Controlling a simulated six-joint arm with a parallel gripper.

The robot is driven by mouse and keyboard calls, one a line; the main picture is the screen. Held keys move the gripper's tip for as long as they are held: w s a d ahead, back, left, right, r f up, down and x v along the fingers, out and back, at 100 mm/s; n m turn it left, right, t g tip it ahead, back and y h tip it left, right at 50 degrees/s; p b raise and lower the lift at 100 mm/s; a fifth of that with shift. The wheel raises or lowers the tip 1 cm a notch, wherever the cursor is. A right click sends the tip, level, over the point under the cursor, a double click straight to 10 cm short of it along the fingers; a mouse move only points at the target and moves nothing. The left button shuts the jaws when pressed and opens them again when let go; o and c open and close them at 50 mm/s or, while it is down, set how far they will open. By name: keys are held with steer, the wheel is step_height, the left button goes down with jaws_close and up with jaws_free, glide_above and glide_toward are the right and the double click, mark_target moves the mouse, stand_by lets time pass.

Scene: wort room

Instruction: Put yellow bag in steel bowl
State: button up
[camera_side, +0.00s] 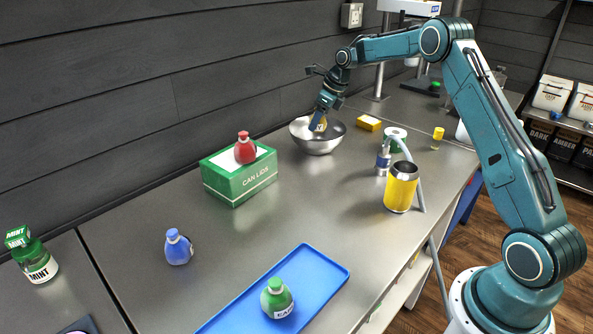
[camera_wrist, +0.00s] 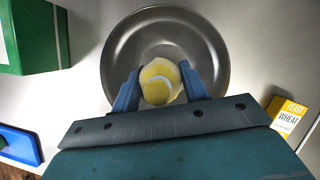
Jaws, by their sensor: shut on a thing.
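The steel bowl (camera_side: 318,147) stands on the metal worktop near the wall, and its round inside also fills the middle of the wrist view (camera_wrist: 119,60). My gripper (camera_side: 319,122) points down at the bowl's opening. Its two blue fingers are shut on the yellow bag (camera_wrist: 158,82), which has a pale band and is gripped from both sides. In the wrist view the bag lies over the bowl's lower middle. In the side view the bag (camera_side: 323,123) is mostly hidden by a finger. I cannot tell whether it touches the bowl's bottom.
A green CAN LIDS box (camera_side: 240,180) with a red bag (camera_side: 245,148) on top stands left of the bowl. A yellow yeast box (camera_side: 368,123) is close on the right. A blue bag (camera_side: 178,247), a blue tray (camera_side: 332,270) with a green bag (camera_side: 277,298), and a yellow can (camera_side: 401,187) stand further off.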

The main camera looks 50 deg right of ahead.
steer(key=shift+f, duration=0.1)
steer(key=shift+f, duration=2.6)
steer(key=shift+f, duration=0.1)
steer(key=o, duration=1)
steer(key=v, duration=1.2)
